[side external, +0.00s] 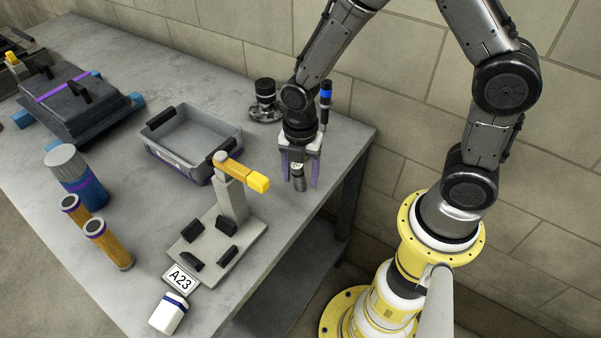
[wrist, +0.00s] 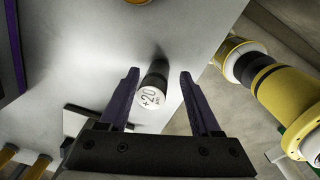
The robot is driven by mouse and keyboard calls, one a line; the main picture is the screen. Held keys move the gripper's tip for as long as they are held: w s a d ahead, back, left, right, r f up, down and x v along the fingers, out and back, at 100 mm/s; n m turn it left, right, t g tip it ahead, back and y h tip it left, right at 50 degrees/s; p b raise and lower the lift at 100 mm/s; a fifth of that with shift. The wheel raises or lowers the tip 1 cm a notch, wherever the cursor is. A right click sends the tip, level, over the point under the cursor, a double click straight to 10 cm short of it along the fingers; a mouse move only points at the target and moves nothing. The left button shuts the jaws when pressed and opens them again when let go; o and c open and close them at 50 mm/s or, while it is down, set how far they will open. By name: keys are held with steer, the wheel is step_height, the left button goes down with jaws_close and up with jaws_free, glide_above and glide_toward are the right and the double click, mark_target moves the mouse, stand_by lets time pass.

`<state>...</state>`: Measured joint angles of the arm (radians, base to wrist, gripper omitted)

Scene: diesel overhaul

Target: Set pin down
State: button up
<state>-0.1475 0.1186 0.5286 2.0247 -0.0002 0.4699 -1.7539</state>
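The pin, a short grey cylinder (side external: 299,182), is at the right part of the grey table, between my gripper's purple fingers. In the wrist view, its pale end face (wrist: 150,96) is marked "+20" and faces the camera; its darker body runs away toward the table. It appears upright, but whether its lower end touches the table is unclear. My gripper (side external: 299,184) points down around the pin. In the wrist view my gripper (wrist: 158,76) is open, with a gap between each finger and the pin.
A grey bin (side external: 194,141) stands left of my gripper. A fixture with a yellow-tipped arm (side external: 242,174) stands in front, near the A23 card (side external: 181,279). A dark part (side external: 265,100) and a blue-banded black tool (side external: 325,98) are close behind. The table edge is near on the right.

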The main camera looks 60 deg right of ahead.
step_height(320, 180, up, 13)
steer(key=s+d+r+m+t, duration=0.2)
steer(key=s+r+m, duration=0.2)
steer(key=s+m, duration=0.3)
steer(key=s+d+r+m+t, duration=0.2)
steer(key=s+r+m, duration=0.3)
steer(key=m, duration=0.8)
steer(key=shift+s+d+r+m+t, duration=0.25)
steer(key=shift+s+m+t, duration=0.15)
steer(key=shift+s+t, duration=0.5)
steer(key=shift+o, duration=0.5)
steer(key=shift+s+m, duration=0.4)
steer(key=shift+m, duration=0.1)
